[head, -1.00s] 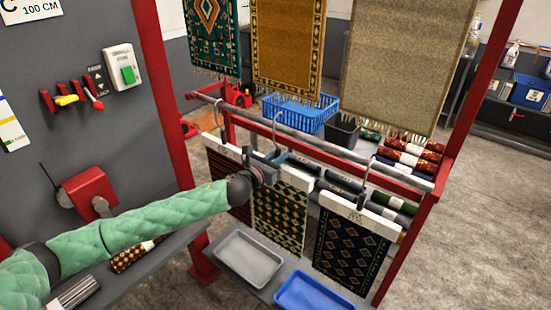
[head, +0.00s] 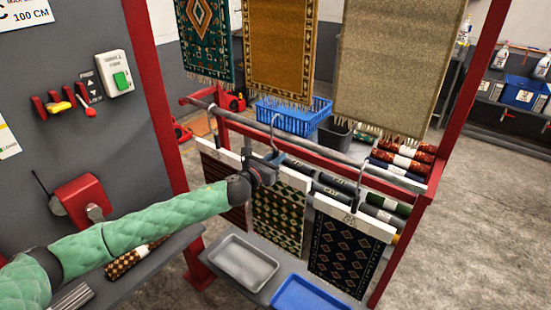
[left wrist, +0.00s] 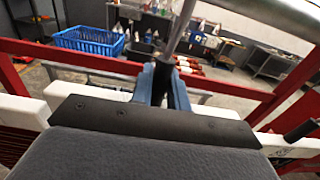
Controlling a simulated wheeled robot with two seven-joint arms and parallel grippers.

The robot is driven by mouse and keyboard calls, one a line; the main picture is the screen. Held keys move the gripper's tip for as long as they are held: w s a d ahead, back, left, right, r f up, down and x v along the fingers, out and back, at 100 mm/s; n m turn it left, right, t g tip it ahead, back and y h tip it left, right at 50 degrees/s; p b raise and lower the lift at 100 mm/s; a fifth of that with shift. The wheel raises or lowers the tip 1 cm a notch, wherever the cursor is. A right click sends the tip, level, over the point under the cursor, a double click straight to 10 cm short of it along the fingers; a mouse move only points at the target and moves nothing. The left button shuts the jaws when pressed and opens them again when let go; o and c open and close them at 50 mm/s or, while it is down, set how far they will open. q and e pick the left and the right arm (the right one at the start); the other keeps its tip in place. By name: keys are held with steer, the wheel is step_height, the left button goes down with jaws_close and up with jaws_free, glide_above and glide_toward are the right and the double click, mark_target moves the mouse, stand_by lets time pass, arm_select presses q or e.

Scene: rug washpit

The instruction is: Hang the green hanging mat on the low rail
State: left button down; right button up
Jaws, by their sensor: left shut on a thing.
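The green hanging mat (head: 279,219), dark green with a diamond pattern, hangs from a white hanger bar with a metal hook (head: 274,124). My left gripper (head: 272,163) is shut on its hanger, at the bar's middle below the hook. In the left wrist view the blue fingers (left wrist: 161,84) close at the base of the metal stem, with the white bar (left wrist: 75,91) on both sides. The hook's top shows at the grey low rail (head: 318,147); I cannot tell whether it rests on the rail. My right gripper is out of view.
A reddish mat (head: 229,207) hangs left of the green one, a dark blue mat (head: 343,251) right. A grey tray (head: 243,262) and a blue tray (head: 308,294) lie below. Larger rugs hang above and behind. A red post (head: 155,100) stands at left.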

arm_select(q)
steer(key=shift+f, duration=0.1)
steer(key=shift+f+b, duration=1.15)
steer(key=shift+f, duration=0.8)
steer(key=c, duration=1.3)
jaws_free()
